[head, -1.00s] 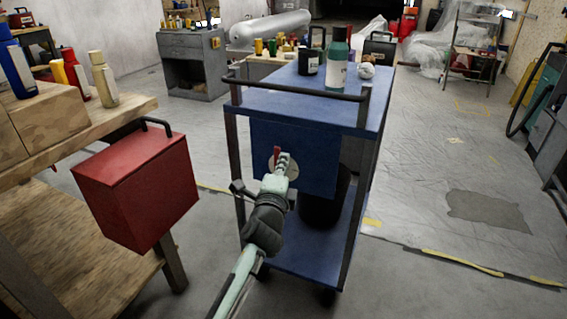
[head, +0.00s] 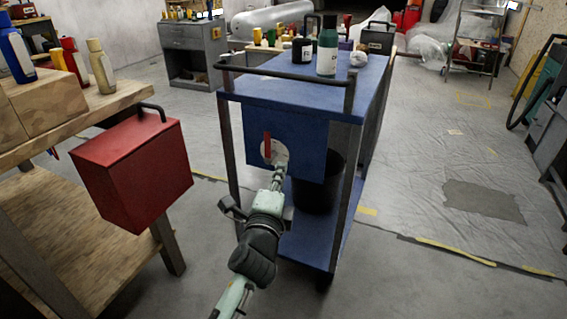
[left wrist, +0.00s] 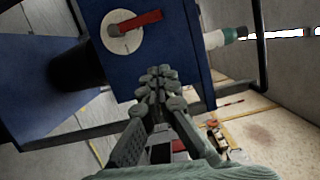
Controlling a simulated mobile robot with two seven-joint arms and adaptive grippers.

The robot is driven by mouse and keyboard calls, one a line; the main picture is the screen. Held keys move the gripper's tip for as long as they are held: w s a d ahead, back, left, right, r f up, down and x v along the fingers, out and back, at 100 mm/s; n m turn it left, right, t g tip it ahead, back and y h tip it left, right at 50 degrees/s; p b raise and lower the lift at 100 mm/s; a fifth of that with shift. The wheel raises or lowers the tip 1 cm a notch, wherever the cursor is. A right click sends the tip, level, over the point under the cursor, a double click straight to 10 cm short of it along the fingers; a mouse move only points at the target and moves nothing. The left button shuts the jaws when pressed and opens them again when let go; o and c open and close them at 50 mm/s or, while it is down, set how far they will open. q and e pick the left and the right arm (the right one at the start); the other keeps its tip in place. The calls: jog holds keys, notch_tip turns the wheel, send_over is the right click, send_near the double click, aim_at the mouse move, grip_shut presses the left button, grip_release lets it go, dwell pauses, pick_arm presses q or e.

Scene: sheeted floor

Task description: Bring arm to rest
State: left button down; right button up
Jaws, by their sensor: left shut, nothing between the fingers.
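My left gripper (head: 279,172) is shut and empty. In the head view it is in front of the blue cart's end panel, just below a round pale plate (head: 273,152) with a red handle (head: 267,144). In the left wrist view the gripper (left wrist: 160,80) points toward the blue panel, with the pale plate (left wrist: 122,33) and red handle (left wrist: 141,21) beyond its fingertips, up and to the left. The head view does not show clearly whether the fingertips touch the panel. My right gripper is not in view.
The blue cart (head: 300,95) carries a green bottle (head: 327,52) and other containers on top, with a black bin (head: 318,185) below. A red box (head: 135,170) hangs beside the wooden bench (head: 60,215) at left.

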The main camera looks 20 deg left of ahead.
pick_arm(q)
jog(key=shift+s+d, duration=0.1)
jog(key=shift+s, duration=0.25)
